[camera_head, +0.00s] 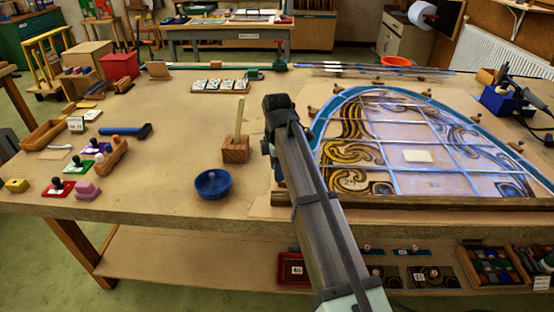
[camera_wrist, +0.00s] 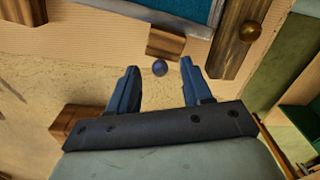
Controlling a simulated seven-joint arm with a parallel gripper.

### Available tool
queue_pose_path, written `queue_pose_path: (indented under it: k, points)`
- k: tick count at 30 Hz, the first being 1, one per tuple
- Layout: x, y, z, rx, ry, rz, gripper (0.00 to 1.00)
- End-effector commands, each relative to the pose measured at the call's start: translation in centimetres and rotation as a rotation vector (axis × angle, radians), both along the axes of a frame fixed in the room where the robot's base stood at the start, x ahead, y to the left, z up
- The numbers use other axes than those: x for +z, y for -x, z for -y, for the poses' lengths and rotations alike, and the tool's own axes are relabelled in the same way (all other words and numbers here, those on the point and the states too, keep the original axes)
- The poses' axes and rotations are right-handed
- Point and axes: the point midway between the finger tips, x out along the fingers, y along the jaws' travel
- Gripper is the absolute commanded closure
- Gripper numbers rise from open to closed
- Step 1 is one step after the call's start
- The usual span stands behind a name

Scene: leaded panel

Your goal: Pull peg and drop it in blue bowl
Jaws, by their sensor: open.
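My gripper (camera_wrist: 159,70) is open in the wrist view, with its two dark blue fingers pointing at the bench. A small dark blue round peg head (camera_wrist: 160,68) shows in the gap between the fingertips, beside a wooden block (camera_wrist: 165,44). The fingers do not appear closed on it, and I cannot tell their height above it. In the head view my arm hides the fingers and this peg. The blue bowl (camera_head: 213,184) stands on the bench left of my arm, near the front edge.
The leaded panel (camera_head: 420,156) lies right of my arm, with several small pegs around its edge. A wooden block (camera_head: 235,150) with an upright stick stands behind the bowl. A brass-coloured knob (camera_wrist: 250,31) is at the wrist view's right.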

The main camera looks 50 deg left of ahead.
Motion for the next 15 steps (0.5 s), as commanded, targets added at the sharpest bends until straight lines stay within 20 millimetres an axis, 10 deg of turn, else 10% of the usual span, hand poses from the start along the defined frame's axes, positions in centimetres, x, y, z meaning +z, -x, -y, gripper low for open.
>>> queue_pose_path:
  k: [15]
  points:
    - [-0.45,0.01,0.01,0.0,0.0,0.0,0.61]
